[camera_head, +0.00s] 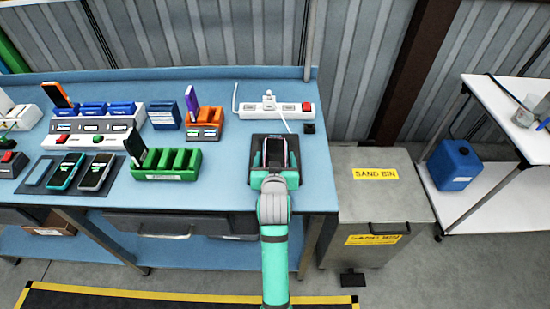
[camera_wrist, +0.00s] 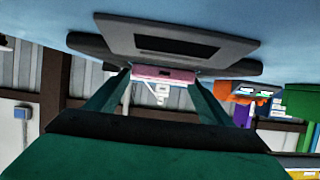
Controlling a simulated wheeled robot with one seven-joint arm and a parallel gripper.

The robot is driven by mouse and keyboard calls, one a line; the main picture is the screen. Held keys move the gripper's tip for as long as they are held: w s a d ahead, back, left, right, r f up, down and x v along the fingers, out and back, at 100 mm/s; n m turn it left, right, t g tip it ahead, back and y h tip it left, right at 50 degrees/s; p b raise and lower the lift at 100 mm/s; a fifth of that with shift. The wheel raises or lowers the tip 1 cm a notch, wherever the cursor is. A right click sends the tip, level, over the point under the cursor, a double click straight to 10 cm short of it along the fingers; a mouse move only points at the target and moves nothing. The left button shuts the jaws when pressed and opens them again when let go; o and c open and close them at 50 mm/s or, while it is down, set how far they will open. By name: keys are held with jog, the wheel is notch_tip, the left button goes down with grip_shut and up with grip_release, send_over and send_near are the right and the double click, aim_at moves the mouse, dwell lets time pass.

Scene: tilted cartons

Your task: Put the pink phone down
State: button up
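The pink phone (camera_wrist: 165,74) shows in the wrist view as a thin pink edge between my fingertips. My gripper (camera_wrist: 161,80) is shut on it, one finger at each end of that edge. In the head view my gripper (camera_head: 275,152) is over a black pad (camera_head: 256,141) near the right end of the blue table. The wrist view shows a dark plate with a black rectangle (camera_wrist: 180,43) just beyond the phone. The phone's face is mostly hidden, and I cannot tell whether it touches the pad.
A white power strip (camera_head: 285,110) lies behind the pad, with a small black block (camera_head: 309,128) at right. A green rack (camera_head: 172,164) stands to the left, with other chargers and phones further left. A grey sand bin (camera_head: 374,215) stands right of the table.

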jog(key=shift+r, duration=0.2)
jog(key=v, duration=1.2)
jog(key=shift+w, duration=0.1)
